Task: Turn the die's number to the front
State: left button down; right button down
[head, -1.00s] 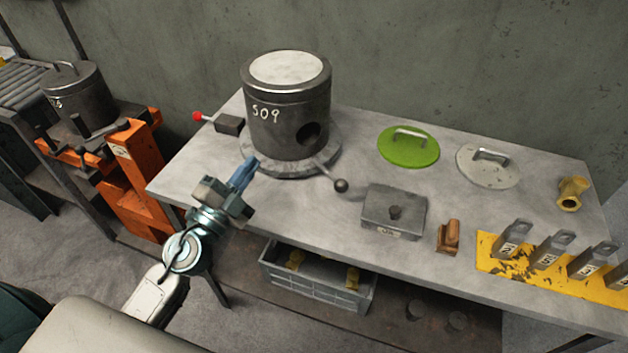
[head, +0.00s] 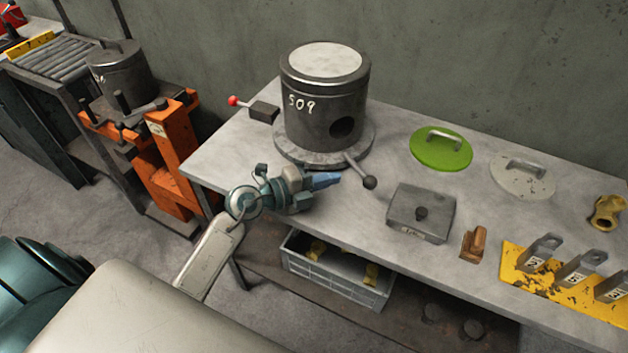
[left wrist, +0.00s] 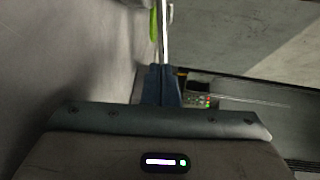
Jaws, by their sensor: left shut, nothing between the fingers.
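The die (head: 322,100) is a dark steel cylinder with a pale top. It stands upright on a round grey turntable (head: 292,152) on the bench. The white number 509 on it faces the front, a little left of the middle, and a round dark hole is to its right. A lever with a dark ball knob (head: 369,182) sticks out from the turntable toward the front right. My left gripper (head: 338,178) is shut and empty, with its blue fingers pointing right, just left of the knob and apart from it. The fingers also show in the left wrist view (left wrist: 161,86). My right gripper is in neither view.
A red-tipped lever (head: 233,101) is at the bench's left. A grey lidded box (head: 420,212), a wooden block (head: 473,244), a green lid (head: 441,150) and a grey lid (head: 522,177) lie to the right. An orange stand (head: 175,150) is at the left, and a crate (head: 335,283) is below.

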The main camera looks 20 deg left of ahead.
aim_at(358, 172)
pick_arm(q)
jog(key=shift+x, duration=2)
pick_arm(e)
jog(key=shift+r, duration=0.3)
pick_arm(q)
jog(key=shift+s, duration=0.1)
jog(key=shift+w+d+r+p, duration=0.25)
jog(key=shift+w+d+p, duration=0.1)
jog(key=shift+p, duration=0.5)
jog(key=shift+w+d+p, duration=0.25)
jog(key=shift+d+p, duration=0.1)
jog(key=shift+p, duration=0.05)
jog(key=shift+w+d, duration=0.2)
jog(key=shift+d, duration=0.05)
jog(key=shift+d+f, duration=0.1)
jog(key=shift+f, duration=0.15)
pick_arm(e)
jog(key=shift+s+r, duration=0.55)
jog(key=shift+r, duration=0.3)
